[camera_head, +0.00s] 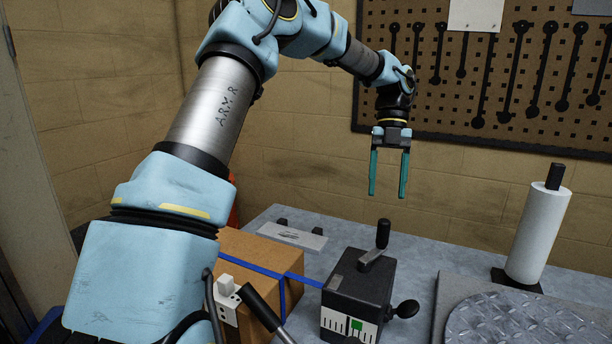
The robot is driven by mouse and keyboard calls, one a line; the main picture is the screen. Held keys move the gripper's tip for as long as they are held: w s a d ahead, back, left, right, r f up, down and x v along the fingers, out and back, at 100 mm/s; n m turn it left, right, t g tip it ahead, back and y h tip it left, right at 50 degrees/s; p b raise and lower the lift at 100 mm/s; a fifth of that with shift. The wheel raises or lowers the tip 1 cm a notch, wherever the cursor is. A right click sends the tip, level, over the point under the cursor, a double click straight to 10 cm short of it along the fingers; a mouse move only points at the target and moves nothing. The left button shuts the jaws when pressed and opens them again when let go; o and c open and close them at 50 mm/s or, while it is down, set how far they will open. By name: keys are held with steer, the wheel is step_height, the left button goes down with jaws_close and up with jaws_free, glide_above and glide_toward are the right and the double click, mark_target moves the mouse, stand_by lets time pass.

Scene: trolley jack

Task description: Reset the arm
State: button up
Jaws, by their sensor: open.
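My arm (205,115) rises from the lower left and reaches over to the upper middle. My gripper (388,190) hangs pointing down, with its two green fingers parallel and apart. It is open and nothing is between the fingers. It is held in the air above the grey bench (420,245), above and behind the black crank box, and touches nothing.
A black box with a crank and side knob (362,292) stands on the bench. A cardboard box with a blue strap (255,255) is left of it. A white roll (540,232) stands at right, near a round metal plate (530,325). A tool pegboard (490,75) hangs behind.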

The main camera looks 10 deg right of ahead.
steer(key=a+f+n+t, duration=0.1)
steer(key=a+f+n, duration=0.1)
steer(key=a+n, duration=0.6)
steer(key=s+a+f+n+t+h, duration=0.1)
steer(key=a+f+n, duration=0.2)
steer(key=a+n, duration=0.6)
steer(key=s+a+f+n+t, duration=0.1)
steer(key=a+f+n, duration=0.1)
steer(key=a+n, duration=0.6)
steer(key=shift+s+a+f+n+t+h, duration=0.1)
steer(key=shift+a+n+t+h, duration=0.1)
steer(key=shift+n, duration=0.6)
steer(key=shift+s+a+f+n+t+h, duration=0.1)
steer(key=shift+n+t+h, duration=0.1)
steer(key=shift+n, duration=0.6)
steer(key=s+a+n, duration=0.1)
steer(key=a+n, duration=0.1)
steer(key=n, duration=0.1)
steer(key=s+a+f+n+t, duration=0.1)
steer(key=s+a+n, duration=0.1)
steer(key=a+n, duration=0.1)
steer(key=s+a+n, duration=0.1)
steer(key=a+n, duration=0.1)
steer(key=n, duration=0.1)
steer(key=shift+s+a+f+n+t, duration=0.2)
steer(key=shift+a+n+t, duration=0.1)
steer(key=shift+a+n, duration=0.1)
steer(key=shift+s+a+n, duration=0.2)
steer(key=shift+a+n, duration=0.1)
steer(key=shift+n, duration=0.3)
